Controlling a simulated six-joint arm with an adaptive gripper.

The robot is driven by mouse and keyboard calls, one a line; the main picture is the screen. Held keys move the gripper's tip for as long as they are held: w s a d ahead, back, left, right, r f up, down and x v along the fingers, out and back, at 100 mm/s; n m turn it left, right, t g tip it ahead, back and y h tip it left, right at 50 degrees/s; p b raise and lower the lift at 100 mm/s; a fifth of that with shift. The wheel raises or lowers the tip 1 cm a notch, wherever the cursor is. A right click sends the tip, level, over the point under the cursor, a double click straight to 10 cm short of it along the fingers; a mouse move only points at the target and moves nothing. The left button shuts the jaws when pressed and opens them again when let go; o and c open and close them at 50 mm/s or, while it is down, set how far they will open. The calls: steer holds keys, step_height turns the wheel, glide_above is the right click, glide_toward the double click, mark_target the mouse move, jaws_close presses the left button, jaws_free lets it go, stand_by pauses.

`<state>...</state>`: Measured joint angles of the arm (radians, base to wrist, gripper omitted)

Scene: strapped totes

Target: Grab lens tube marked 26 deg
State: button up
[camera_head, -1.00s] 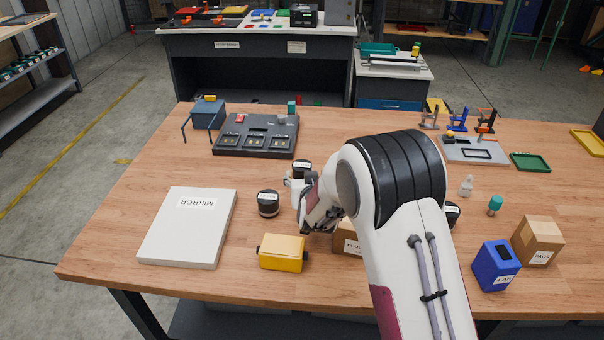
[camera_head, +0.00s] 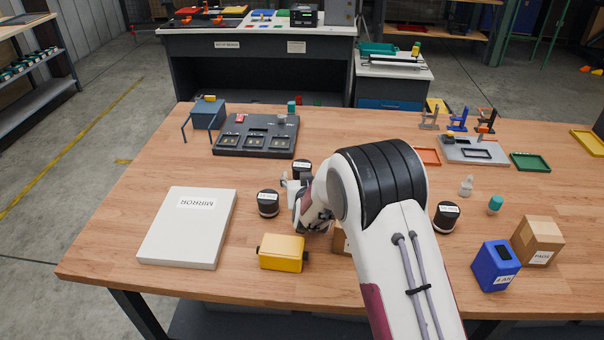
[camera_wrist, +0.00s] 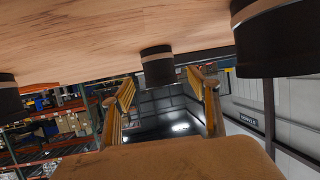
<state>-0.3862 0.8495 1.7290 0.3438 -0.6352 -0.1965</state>
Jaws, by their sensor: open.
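Three dark lens tubes with white labels stand upright: one left of my gripper (camera_head: 268,203), one just behind it (camera_head: 302,170), and one right of my arm (camera_head: 446,216). Their label text is too small to read, so I cannot tell which is 26 deg. My gripper (camera_head: 291,189) is low over the table, between the left and rear tubes. In the wrist view, which is upside down, my open gripper (camera_wrist: 163,98) has a tube (camera_wrist: 157,70) beyond and between its fingers. A large near tube (camera_wrist: 278,40) is at right, another (camera_wrist: 8,98) at the left edge.
A yellow box (camera_head: 282,253) and a partly hidden cardboard box (camera_head: 339,241) stand in front of my gripper. A white MIRROR panel (camera_head: 165,240) lies left. A dark slotted tray (camera_head: 228,149) is behind. A blue box (camera_head: 495,265) and PADS carton (camera_head: 537,241) stand right.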

steer(key=shift+w+f, duration=0.1)
steer(key=shift+w, duration=0.2)
steer(key=shift+x, duration=2.6)
steer(key=c, duration=1.4)
